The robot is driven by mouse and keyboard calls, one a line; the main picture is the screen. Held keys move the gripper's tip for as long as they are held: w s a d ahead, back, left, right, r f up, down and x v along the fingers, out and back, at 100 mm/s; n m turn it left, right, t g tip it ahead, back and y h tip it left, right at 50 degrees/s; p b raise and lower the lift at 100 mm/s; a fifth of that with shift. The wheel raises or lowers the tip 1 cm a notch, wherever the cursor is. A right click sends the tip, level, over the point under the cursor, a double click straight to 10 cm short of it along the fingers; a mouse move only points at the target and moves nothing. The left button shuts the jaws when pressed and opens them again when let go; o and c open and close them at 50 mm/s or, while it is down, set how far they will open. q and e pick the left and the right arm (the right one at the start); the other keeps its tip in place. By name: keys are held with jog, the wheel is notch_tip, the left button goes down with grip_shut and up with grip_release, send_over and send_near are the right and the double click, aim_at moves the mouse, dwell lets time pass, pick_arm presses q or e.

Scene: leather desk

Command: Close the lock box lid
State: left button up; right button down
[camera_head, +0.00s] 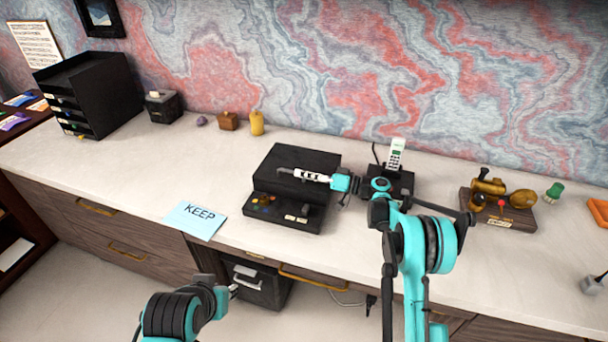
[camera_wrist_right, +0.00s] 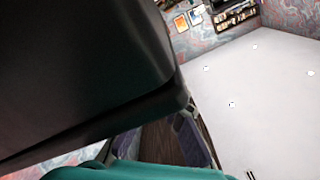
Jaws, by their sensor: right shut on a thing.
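A black box (camera_head: 275,211), which I take to be the lock box, sits mid-desk. It has a raised back part and a lower front panel with several small knobs and a pale label. I cannot tell how far its lid is open. My right gripper (camera_head: 286,171) reaches over the box from the right, level and pointing left. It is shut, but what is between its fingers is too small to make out. In the right wrist view a dark slab with a rounded edge (camera_wrist_right: 85,70) fills the left side. My left arm is low at the front, its fingertips unclear (camera_head: 235,289).
A cordless phone (camera_head: 396,158) stands just behind my right arm. A brass device on a wooden base (camera_head: 498,207) is at the right. A KEEP note (camera_head: 195,219) lies left of the box. A black tray stack (camera_head: 88,95) stands at the back left. The left desktop is mostly clear.

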jog(key=c, duration=1.6)
grip_release()
jog(key=shift+s+f, duration=0.1)
jog(key=shift+f, duration=0.2)
jog(key=shift+r, duration=0.1)
jog(key=v, duration=1.2)
